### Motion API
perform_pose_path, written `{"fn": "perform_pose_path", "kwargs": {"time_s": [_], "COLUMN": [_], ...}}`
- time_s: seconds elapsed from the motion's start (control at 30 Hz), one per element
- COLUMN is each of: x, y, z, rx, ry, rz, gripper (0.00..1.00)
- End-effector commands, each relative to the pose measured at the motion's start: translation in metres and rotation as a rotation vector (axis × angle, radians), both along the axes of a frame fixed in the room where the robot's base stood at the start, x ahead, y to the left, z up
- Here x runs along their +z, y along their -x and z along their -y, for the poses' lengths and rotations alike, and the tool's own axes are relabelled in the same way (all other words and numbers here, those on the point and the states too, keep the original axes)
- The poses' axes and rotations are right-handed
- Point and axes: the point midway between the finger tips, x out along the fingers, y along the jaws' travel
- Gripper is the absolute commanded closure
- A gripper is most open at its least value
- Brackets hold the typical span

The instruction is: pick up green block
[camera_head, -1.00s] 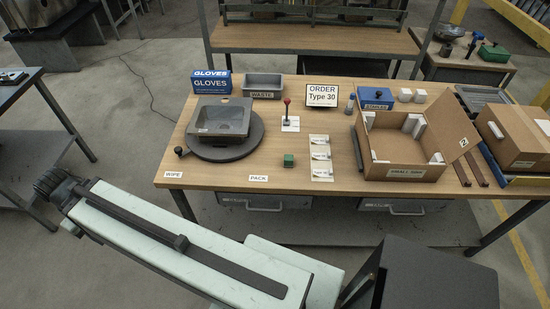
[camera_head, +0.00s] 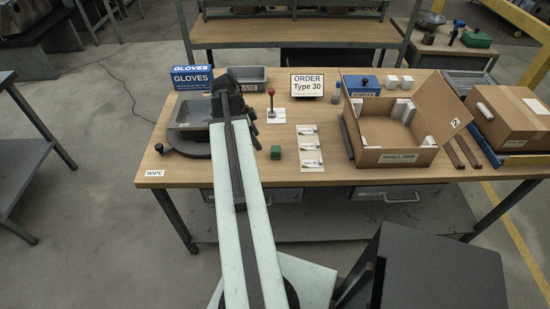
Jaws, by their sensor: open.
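My gripper (camera_head: 228,92) is at the far end of my pale green arm, over the table beside the grey sink on the turntable. It is open and apart from the block, farther back and to its left. My arm hides part of the sink and turntable, and the fingertips are hard to make out.
A red-knobbed lever (camera_head: 271,103) stands behind the block. The label sheet (camera_head: 310,148) lies to its right. An open cardboard box (camera_head: 398,158) stands farther right. The sink (camera_head: 188,114) and the glove boxes (camera_head: 191,78) are at the left. The table front around the block is clear.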

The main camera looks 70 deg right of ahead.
Motion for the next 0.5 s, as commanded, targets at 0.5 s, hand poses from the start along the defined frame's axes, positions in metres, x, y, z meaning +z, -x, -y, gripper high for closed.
{"fn": "perform_pose_path", "kwargs": {"time_s": [0.5], "x": [-0.029], "y": [0.047], "z": [0.023], "rx": [-0.165], "ry": [0.046], "rz": [-0.006], "gripper": [0.38]}}
